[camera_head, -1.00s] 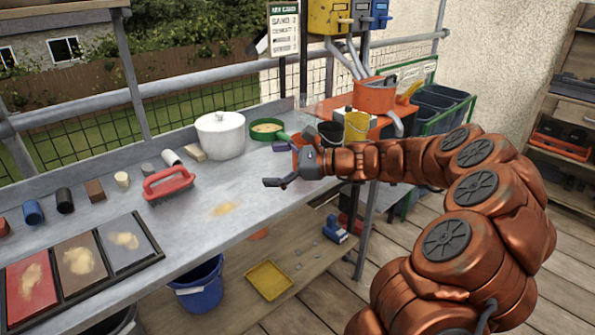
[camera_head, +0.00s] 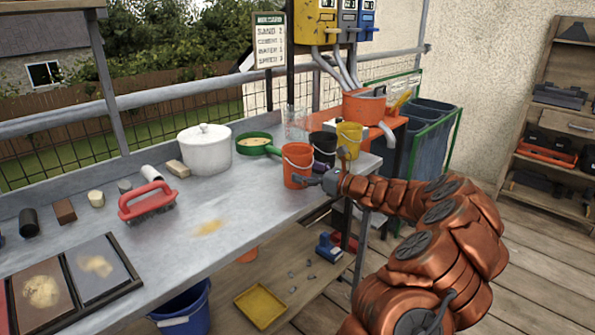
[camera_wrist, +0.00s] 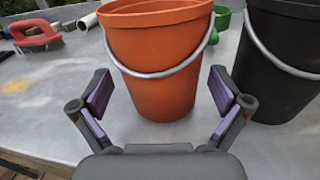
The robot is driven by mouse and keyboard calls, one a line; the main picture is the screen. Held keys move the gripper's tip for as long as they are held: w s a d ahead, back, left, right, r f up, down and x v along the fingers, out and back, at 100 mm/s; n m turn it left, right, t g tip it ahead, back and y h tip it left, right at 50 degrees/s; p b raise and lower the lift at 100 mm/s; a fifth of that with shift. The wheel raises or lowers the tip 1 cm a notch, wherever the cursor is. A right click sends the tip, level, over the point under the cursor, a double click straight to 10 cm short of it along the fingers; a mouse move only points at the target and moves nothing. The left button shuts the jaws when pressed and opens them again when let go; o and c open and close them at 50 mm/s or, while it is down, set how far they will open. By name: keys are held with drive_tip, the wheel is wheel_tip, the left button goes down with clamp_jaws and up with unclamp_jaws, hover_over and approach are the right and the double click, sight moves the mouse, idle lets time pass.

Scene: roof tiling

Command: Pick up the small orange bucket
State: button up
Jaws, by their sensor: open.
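The small orange bucket (camera_head: 297,166) stands upright on the grey bench near its right end, its wire handle hanging down the front. In the wrist view the orange bucket (camera_wrist: 160,65) fills the middle, ahead of my gripper. My gripper (camera_wrist: 160,98) is open, with one purple-padded finger toward each side of the bucket's lower part; whether the pads touch it I cannot tell. In the head view my gripper (camera_head: 322,172) is at the bucket's right side, partly hiding the things behind it.
A black bucket (camera_wrist: 278,65) stands close on the right. A yellow bucket (camera_head: 348,140) is beyond it. A green sieve (camera_head: 257,144) and white pot (camera_head: 205,150) are behind and left. A red brush (camera_head: 147,202) lies farther left.

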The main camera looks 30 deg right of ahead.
drive_tip(key=shift+x, duration=1.3)
drive_tip(key=c, duration=0.9)
